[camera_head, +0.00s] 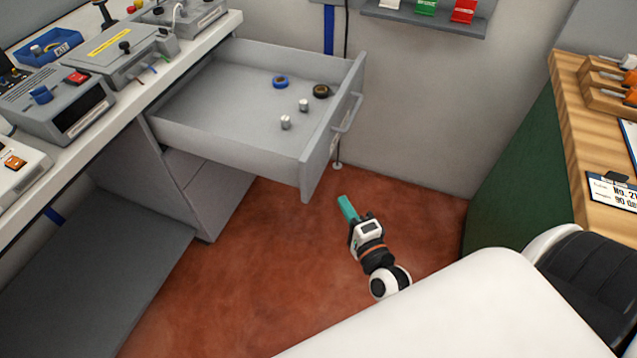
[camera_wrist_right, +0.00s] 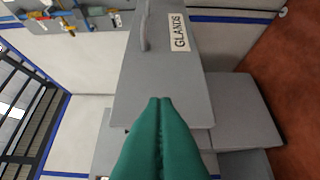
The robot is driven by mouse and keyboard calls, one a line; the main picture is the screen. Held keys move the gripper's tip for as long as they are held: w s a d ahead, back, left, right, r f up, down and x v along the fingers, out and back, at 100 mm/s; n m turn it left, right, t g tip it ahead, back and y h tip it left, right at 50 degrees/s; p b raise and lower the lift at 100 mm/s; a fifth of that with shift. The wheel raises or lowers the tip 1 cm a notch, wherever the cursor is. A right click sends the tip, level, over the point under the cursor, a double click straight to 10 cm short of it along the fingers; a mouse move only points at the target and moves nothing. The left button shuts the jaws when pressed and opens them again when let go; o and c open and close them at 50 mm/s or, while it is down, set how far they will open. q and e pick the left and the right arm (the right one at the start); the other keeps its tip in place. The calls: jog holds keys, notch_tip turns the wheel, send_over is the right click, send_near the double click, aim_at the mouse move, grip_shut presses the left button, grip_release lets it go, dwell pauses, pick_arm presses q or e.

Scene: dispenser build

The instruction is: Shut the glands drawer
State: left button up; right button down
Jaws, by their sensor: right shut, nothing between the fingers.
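The grey glands drawer (camera_head: 230,105) is pulled far out from under the left bench in the head view. Inside it lie a blue ring, a dark ring and two small silver cylinders. Its front with the bar handle (camera_head: 347,112) faces right. In the right wrist view the drawer front (camera_wrist_right: 165,75) shows a GLANDS label (camera_wrist_right: 180,32) and the handle (camera_wrist_right: 144,25). My right gripper (camera_head: 345,203), with green fingers, is shut and empty, in front of the drawer front; contact cannot be told. It also shows in the wrist view (camera_wrist_right: 160,102). My left gripper is not in view.
The left bench (camera_head: 120,115) carries several grey devices and a blue tray (camera_head: 48,47). A wooden-topped green cabinet (camera_head: 515,165) stands at the right. A wall shelf (camera_head: 430,17) is at the back. Red floor between bench and cabinet is open.

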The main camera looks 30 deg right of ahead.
send_near(313, 173)
jog(key=w+d, duration=0.3)
jog(key=shift+w+a+r+p, duration=0.1)
jog(key=shift+w+a+p, duration=0.3)
jog(key=shift+w+a, duration=0.8)
jog(key=shift+w, duration=0.25)
